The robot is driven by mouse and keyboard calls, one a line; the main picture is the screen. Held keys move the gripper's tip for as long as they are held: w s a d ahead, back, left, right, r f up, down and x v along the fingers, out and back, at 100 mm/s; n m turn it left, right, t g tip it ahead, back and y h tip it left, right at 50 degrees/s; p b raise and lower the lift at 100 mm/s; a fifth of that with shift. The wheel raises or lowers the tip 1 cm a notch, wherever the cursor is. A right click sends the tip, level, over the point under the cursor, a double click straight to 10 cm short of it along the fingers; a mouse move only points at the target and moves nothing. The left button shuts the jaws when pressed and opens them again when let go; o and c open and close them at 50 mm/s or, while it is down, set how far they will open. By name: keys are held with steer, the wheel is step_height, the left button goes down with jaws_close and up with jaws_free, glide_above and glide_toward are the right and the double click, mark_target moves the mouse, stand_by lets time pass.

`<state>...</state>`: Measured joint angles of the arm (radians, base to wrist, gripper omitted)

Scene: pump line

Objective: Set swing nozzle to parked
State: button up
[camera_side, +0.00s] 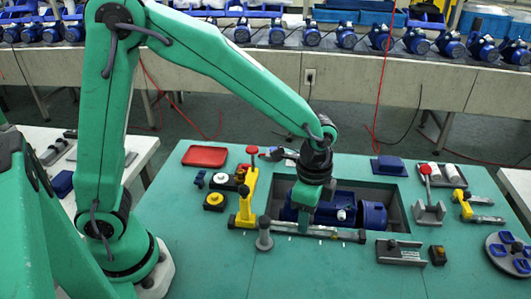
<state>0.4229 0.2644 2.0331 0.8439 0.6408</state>
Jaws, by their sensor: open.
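My gripper (303,212) hangs at the end of the green arm, over the front left part of the recessed bay. Its jaws are open, but the fingers are small and partly hidden against the blue pump (345,208) behind them. A yellow post (246,205) stands left of the bay, and a grey bar (335,233) runs along the bay's front edge to a dark end. A grey knobbed post (264,236) stands in front of the yellow one. I cannot tell for certain which of these parts is the swing nozzle, or whether my gripper touches the bar.
A red-knobbed lever (425,172), a yellow clamp (463,204) and a round blue fixture (509,252) stand at the right. A red tray (205,156) lies back left. The front left tabletop is clear.

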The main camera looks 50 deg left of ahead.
step_height(320, 180, up, 7)
steer(key=shift+f, duration=0.15)
stand_by(0.5)
steer(key=shift+s+a+r, duration=0.1)
steer(key=shift+a+r, duration=0.2)
steer(key=shift+r, duration=0.05)
steer(key=s+a+r+n+t, duration=0.2)
steer(key=s+a+r+n, duration=0.1)
steer(key=s+a+n, duration=0.3)
steer(key=s+a+r+n+t, duration=0.3)
steer(key=s+a+n, duration=0.3)
steer(key=a, duration=0.3)
steer(key=shift+s+a+r+t, duration=0.2)
steer(key=shift+s+r+t, duration=0.1)
steer(key=shift+s+r, duration=0.2)
